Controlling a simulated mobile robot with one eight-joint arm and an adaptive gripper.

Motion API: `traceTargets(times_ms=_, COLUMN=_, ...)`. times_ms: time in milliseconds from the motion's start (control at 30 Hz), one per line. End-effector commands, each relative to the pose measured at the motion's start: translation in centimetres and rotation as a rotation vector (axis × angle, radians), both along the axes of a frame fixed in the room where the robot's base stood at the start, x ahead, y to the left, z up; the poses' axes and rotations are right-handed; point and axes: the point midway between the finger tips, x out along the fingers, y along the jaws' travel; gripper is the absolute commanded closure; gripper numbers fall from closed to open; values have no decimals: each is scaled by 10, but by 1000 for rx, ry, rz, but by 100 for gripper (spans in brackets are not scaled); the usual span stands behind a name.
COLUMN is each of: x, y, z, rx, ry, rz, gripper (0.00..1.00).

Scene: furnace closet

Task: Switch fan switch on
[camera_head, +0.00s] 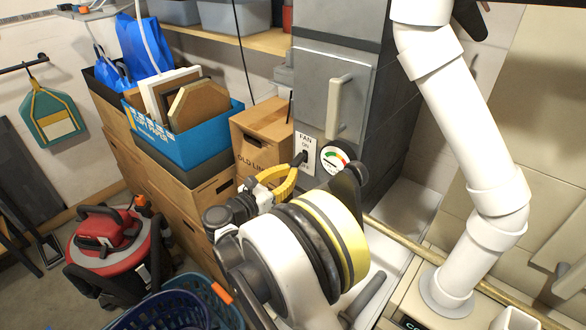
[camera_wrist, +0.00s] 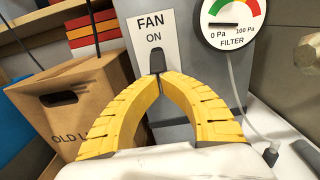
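The fan switch is a dark toggle (camera_wrist: 155,60) on a white plate (camera_wrist: 152,28) marked FAN and ON. The plate (camera_head: 305,149) also shows in the head view, on the front of the grey furnace cabinet. My gripper (camera_wrist: 160,80) has two curved yellow fingers with their tips together, or nearly so, just below the toggle's visible end. In the head view my gripper (camera_head: 298,163) reaches the plate from the lower left. The fingertips hide the lower part of the plate and toggle. I cannot tell whether they touch the toggle or which position it is in.
A filter gauge (camera_wrist: 238,18) is right of the plate. A cardboard box (camera_wrist: 85,100) stands close on the left. The cabinet's handle (camera_head: 340,106) juts out above. A white pipe (camera_head: 458,110) rises on the right. A red vacuum (camera_head: 110,240) stands on the floor.

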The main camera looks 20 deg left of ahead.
Motion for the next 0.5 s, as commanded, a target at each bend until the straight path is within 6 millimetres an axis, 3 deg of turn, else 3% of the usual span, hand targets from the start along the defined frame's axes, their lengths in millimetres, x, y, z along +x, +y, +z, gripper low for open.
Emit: traceTargets(times_ms=500, x=3, y=-2, z=28, rx=-2, ry=-2, rz=-3, gripper=100)
